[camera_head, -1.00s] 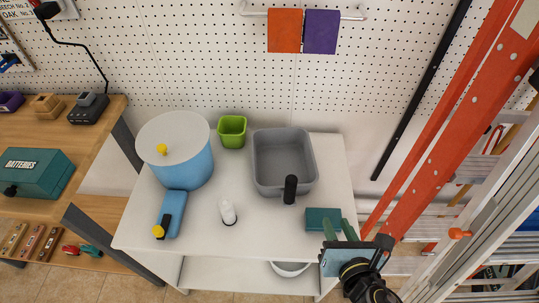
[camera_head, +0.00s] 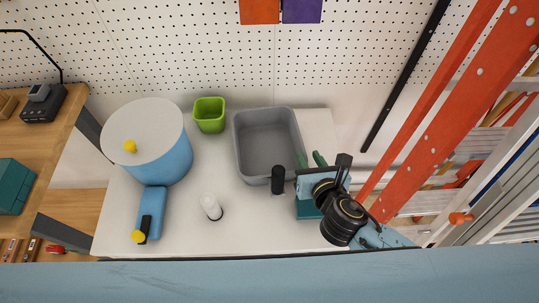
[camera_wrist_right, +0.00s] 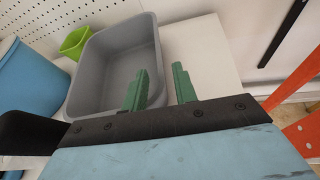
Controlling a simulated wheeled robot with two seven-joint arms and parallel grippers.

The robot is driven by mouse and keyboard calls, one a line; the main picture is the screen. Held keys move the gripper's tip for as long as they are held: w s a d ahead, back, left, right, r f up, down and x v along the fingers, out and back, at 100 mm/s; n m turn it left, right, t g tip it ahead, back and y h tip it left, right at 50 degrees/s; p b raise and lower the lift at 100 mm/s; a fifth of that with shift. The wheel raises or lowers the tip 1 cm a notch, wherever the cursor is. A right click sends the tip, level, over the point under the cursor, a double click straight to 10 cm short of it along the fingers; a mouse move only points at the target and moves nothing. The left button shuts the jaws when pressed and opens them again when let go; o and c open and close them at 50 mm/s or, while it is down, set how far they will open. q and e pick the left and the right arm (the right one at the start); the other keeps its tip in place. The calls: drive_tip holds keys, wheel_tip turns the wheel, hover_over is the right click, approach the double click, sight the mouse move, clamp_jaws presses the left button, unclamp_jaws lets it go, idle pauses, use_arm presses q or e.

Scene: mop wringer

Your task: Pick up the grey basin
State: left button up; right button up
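The grey basin (camera_head: 266,140) stands upright and empty on the white table (camera_head: 180,228), right of centre. It also shows in the wrist view (camera_wrist_right: 112,58). My right gripper (camera_head: 311,159) is open, with two green fingers apart and nothing held. It is at the basin's right side, near the front right corner. In the wrist view (camera_wrist_right: 160,86), the left finger overlaps the basin's inside and the right finger appears over the white table, with the right wall between them in the picture. I cannot tell whether they touch the wall. My left gripper is not in view.
A green bin (camera_head: 209,114) and a lidded blue pot (camera_head: 160,150) are to the left. A white bottle (camera_head: 211,207) and blue item (camera_head: 151,212) stand in front. An orange ladder (camera_head: 455,110) is at the right.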

drive_tip(key=b+x, duration=0.1)
drive_tip(key=x, duration=0.3)
drive_tip(key=shift+a, duration=0.1)
drive_tip(key=shift+w+f, duration=0.15)
drive_tip(key=c, duration=0.6)
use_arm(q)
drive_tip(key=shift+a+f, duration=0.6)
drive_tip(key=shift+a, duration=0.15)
use_arm(e)
clamp_jaws()
